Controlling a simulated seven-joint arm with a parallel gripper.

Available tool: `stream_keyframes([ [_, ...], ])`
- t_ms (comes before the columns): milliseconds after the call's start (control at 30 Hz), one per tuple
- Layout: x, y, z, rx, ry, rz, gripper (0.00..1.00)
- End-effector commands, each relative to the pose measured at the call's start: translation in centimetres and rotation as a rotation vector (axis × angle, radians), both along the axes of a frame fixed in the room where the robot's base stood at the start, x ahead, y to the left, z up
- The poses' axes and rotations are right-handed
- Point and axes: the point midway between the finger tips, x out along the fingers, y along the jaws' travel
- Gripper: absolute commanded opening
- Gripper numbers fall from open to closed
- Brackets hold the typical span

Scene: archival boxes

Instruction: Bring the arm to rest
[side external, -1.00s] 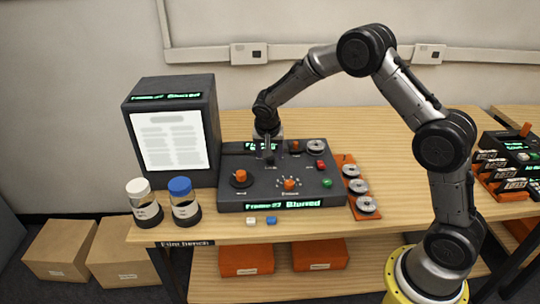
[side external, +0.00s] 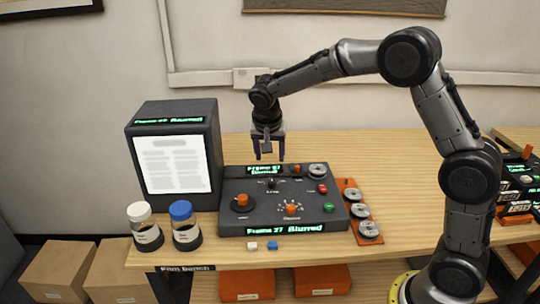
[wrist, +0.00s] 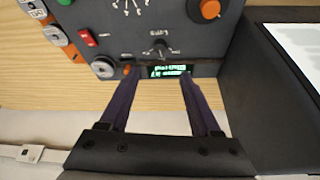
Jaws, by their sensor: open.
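My gripper (side external: 269,157) is open and empty, pointing down above the back edge of the dark control panel (side external: 232,220). In the wrist view its two dark fingers (wrist: 153,85) are spread apart, with the panel's small green display (wrist: 168,71) showing between their tips. A black knob (wrist: 160,46) on the panel lies beyond the fingertips, clear of them. The panel's front display (side external: 285,229) reads "Frame 27 Blurred".
A grey viewer with a lit white page (side external: 173,163) stands left of the panel. Two jars, white-capped (side external: 145,228) and blue-capped (side external: 185,226), stand in front of it. An orange tray of reels (side external: 348,186) lies to the right. Bare wood (side external: 395,170) shows further right.

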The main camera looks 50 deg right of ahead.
Motion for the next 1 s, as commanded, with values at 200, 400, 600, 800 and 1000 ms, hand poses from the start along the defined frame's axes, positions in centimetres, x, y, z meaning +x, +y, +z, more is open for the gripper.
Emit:
stream_keyframes([
  [200,0.1,-0.2,2.7,0.001,-0.055,-0.003,0.64],
  [400,-4.5,-0.1,10.4,0.031,-0.188,-0.010,0.64],
  [600,-13.0,0.9,14.9,0.053,-0.243,0.111,0.64],
  [800,-22.1,2.4,15.1,0.046,-0.253,0.328,0.64],
  [1000,-29.7,4.2,11.4,0.011,-0.211,0.621,0.64],
])
